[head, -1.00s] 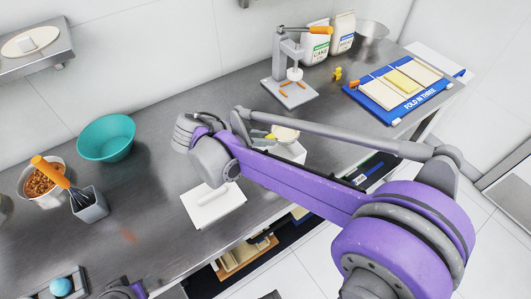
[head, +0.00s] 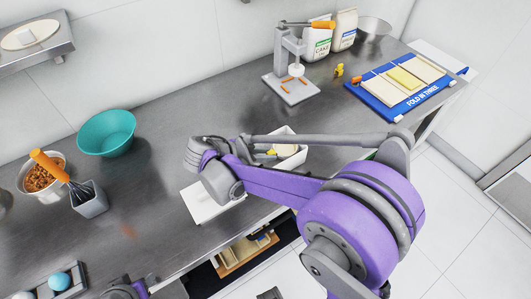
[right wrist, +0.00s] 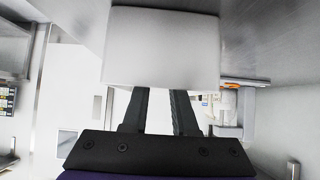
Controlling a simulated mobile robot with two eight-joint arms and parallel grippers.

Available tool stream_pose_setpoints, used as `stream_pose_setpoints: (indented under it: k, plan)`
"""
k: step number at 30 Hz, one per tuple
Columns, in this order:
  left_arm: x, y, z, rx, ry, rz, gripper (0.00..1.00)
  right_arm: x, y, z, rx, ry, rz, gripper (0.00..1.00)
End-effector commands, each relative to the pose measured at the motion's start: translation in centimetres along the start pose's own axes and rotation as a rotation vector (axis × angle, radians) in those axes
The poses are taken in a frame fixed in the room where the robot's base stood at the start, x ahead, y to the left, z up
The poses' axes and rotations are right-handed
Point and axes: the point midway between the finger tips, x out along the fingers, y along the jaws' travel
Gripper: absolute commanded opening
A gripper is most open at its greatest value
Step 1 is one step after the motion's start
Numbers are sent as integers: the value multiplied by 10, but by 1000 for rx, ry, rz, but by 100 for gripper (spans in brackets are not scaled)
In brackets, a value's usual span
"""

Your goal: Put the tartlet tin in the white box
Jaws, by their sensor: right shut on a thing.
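The white box (head: 301,160) stands near the front edge of the worktop, partly behind my right arm. A cream-yellow round thing (head: 285,150) shows inside it; I cannot tell if it is the tartlet tin. Only a bit of my left arm shows at the bottom edge.
A teal bowl (head: 106,133), a pot of brown bits (head: 42,178) and a grey whisk holder (head: 90,200) stand at left. A press (head: 291,85) and blue folding board (head: 400,92) are at the back right. The worktop between bowl and press is clear.

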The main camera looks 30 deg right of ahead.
Motion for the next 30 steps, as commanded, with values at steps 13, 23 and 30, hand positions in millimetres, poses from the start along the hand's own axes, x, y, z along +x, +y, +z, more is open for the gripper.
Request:
stream_pose_setpoints:
  k: [13,23,30]
  plan:
    - [6,0,5,0,-3,0,50,6,0,10,0,-4,0,34]
    - [6,0,5,0,-3,0,50,6,0,8,0,-1,0,56]
    - [-4,0,-3,0,2,0,50,-8,0,-4,0,-1,-2,56]
